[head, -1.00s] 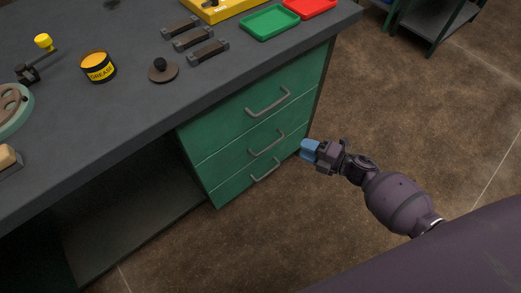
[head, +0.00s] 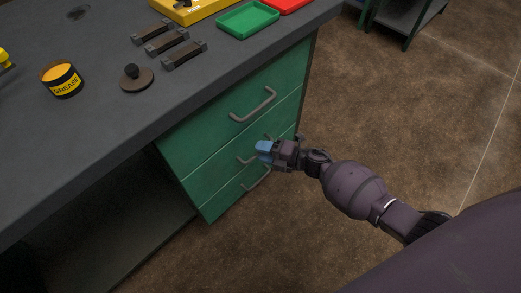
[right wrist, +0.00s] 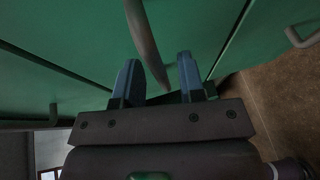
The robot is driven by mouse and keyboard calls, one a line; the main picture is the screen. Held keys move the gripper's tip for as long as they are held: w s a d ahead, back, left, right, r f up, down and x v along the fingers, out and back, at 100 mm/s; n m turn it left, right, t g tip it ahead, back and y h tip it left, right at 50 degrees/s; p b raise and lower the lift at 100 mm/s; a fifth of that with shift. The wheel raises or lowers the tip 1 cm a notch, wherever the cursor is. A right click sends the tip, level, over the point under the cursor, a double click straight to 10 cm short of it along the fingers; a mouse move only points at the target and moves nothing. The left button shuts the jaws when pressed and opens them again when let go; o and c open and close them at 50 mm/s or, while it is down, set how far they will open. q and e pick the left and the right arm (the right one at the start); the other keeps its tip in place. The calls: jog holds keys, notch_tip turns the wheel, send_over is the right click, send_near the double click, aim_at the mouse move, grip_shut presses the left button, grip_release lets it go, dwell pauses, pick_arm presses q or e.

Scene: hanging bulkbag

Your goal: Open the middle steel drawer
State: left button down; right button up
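The green steel cabinet under the bench has three drawers, all flush. The middle drawer (head: 207,174) has a grey bar handle (head: 243,160), partly hidden behind my right gripper (head: 262,149). That gripper has blue fingertips and is right at this handle. In the right wrist view, the two blue fingers (right wrist: 158,75) stand apart, and a grey handle bar (right wrist: 144,42) runs into the gap between them. I see no clear contact with the bar. My left gripper is not in view.
The top drawer handle (head: 253,105) is above my gripper, and the bottom drawer handle (head: 258,180) is just below it. The bench top (head: 100,125) overhangs the drawers and carries a grease tin (head: 62,79) and trays. The floor (head: 420,140) to the right is clear.

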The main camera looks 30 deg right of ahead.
jog(key=shift+w+a, duration=0.3)
jog(key=shift+w, duration=0.05)
grip_shut()
jog(key=shift+s, duration=0.1)
pick_arm(q)
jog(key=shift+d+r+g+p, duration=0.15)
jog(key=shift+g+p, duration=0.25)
jog(key=shift+p, duration=0.7)
pick_arm(e)
jog(key=s+d, duration=0.3)
jog(key=s, duration=0.7)
jog(key=s+d, duration=0.4)
jog(key=s, duration=0.6)
jog(key=s+d, duration=0.4)
jog(key=s, duration=0.6)
jog(key=shift+s, duration=0.1)
grip_release()
